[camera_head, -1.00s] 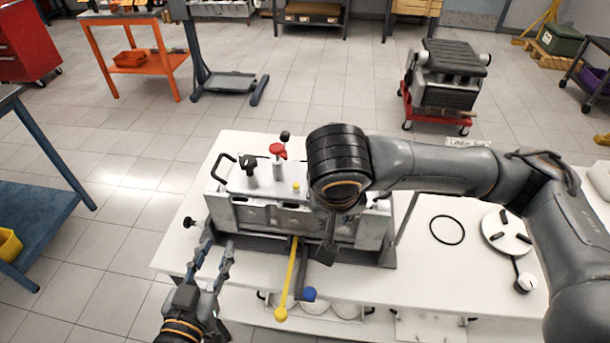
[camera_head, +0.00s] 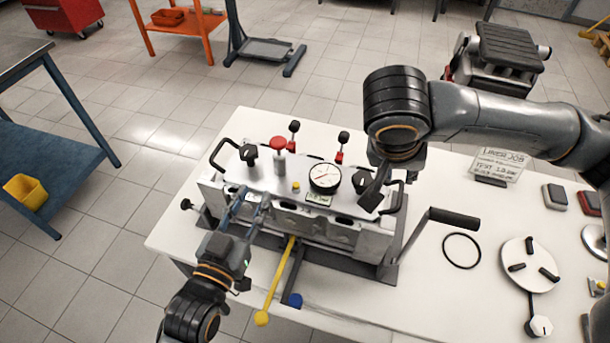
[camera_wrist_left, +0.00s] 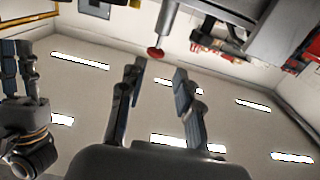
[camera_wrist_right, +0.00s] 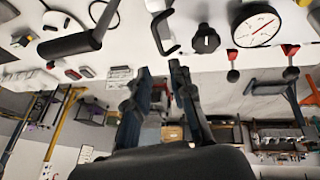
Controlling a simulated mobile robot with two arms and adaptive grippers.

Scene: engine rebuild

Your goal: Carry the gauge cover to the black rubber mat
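A round white-faced gauge (camera_head: 324,177) with a dark rim sits on top of the grey metal test unit (camera_head: 345,232); it also shows in the right wrist view (camera_wrist_right: 258,23). I cannot identify a separate gauge cover or a black rubber mat. My left gripper (camera_head: 251,200) is in front of the unit's left part, its two fingers apart and empty. They also show apart in the left wrist view (camera_wrist_left: 157,78). My right gripper (camera_head: 374,192) hangs beside the gauge's right side. In the right wrist view its fingers (camera_wrist_right: 160,75) are apart with nothing between them.
The white table (camera_head: 430,305) carries a black ring (camera_head: 462,250), a white disc with black knobs (camera_head: 530,265), a crank handle (camera_head: 454,218) and small dark pads (camera_head: 555,197). A yellow-handled lever (camera_head: 275,283) sticks out in front. Red and black knobs stand on the unit.

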